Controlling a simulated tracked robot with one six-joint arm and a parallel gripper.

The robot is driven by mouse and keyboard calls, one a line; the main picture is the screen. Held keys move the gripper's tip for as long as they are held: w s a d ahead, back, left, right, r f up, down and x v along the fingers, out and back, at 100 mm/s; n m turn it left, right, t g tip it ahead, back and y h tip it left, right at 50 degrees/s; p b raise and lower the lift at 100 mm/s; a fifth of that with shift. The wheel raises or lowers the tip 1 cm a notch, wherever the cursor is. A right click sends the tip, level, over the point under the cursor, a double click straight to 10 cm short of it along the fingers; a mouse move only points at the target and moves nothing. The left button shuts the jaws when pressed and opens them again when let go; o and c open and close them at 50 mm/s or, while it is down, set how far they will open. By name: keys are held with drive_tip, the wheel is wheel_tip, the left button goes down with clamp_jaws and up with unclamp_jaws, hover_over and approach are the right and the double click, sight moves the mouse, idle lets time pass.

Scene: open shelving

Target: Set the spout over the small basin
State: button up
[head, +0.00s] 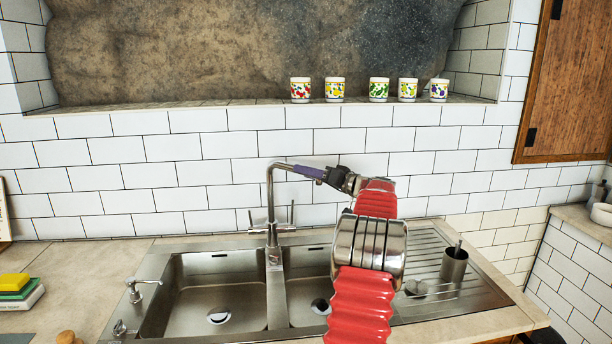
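The metal tap (270,210) rises behind the sink, between two basins. Its spout (281,166) bends at the top and points right, on the side of the right basin (301,290). The right basin looks narrower than the left basin (190,301), but my arm covers part of it. My gripper (308,171) is at the spout's outer end, with a purple-grey part lined up along it. The spout's tip is hidden there. Contact and finger opening are too small to make out.
A soap dispenser (142,288) stands at the sink's left edge. Sponges (14,285) lie far left. Several patterned mugs (334,89) stand on the ledge (240,102) above the tap.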

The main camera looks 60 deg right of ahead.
drive_tip(key=s+a, duration=0.1)
drive_tip(key=s, duration=1.2)
drive_tip(key=shift+s+a, duration=0.15)
drive_tip(key=shift+a, duration=0.2)
drive_tip(key=shift+f, duration=0.1)
